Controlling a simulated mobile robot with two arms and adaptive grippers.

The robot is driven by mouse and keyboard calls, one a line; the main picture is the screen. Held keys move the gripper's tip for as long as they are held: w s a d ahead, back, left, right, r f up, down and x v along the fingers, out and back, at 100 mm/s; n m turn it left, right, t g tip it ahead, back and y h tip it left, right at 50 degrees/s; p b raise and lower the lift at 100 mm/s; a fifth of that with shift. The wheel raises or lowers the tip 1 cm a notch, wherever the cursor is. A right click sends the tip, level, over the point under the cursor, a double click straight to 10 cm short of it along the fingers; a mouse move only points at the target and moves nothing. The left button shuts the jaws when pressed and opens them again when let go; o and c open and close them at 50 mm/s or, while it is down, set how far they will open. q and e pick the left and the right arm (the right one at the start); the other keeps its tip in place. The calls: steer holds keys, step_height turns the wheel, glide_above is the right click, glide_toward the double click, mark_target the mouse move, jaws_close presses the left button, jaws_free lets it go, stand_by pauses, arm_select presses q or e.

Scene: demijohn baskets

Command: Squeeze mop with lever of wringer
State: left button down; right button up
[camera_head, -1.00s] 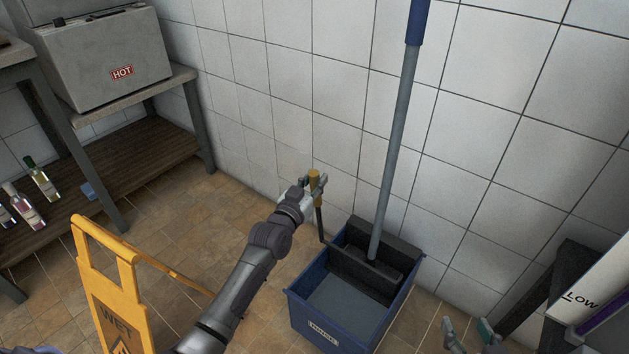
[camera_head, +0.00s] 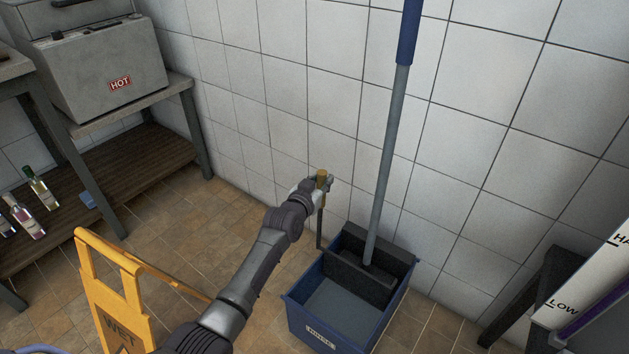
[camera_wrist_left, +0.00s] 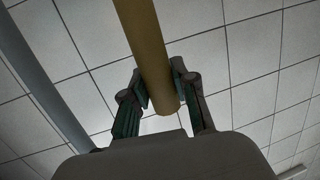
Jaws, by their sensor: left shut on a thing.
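A blue mop bucket (camera_head: 347,325) stands on the floor close to the tiled wall. A dark wringer (camera_head: 372,282) sits at its back. A mop with a grey pole (camera_head: 387,165) and blue upper grip stands nearly upright in the wringer; its head is hidden. The wringer lever (camera_head: 320,228) rises at the bucket's left side to a yellow-brown handle (camera_head: 322,174). My left gripper (camera_head: 321,185) is shut around that handle. In the left wrist view the handle (camera_wrist_left: 150,55) lies between the two fingers (camera_wrist_left: 158,92), with the mop pole at the left. My right gripper is out of view.
A yellow wet-floor sign (camera_head: 110,290) stands at the lower left, near my left arm. A shelf table (camera_head: 140,103) with a grey HOT box (camera_head: 98,70) and bottles (camera_head: 40,190) is at the left. A dark stand (camera_head: 535,290) and white LOW panel (camera_head: 590,275) are at the right.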

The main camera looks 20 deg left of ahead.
arm_select(q)
steer(key=w, duration=0.1)
steer(key=w+g, duration=0.1)
steer(key=w+d, duration=0.1)
steer(key=shift+w+d+f+y, duration=0.1)
steer(key=shift+w+f+y, duration=0.15)
steer(key=shift+y, duration=0.05)
steer(key=c, duration=0.9)
jaws_free()
steer(key=shift+s, duration=0.1)
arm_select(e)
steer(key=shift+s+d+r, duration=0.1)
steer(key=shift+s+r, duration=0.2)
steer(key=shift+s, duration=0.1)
arm_select(q)
steer(key=shift+s, duration=0.1)
steer(key=v, duration=1.1)
steer(key=shift+s+r, duration=0.3)
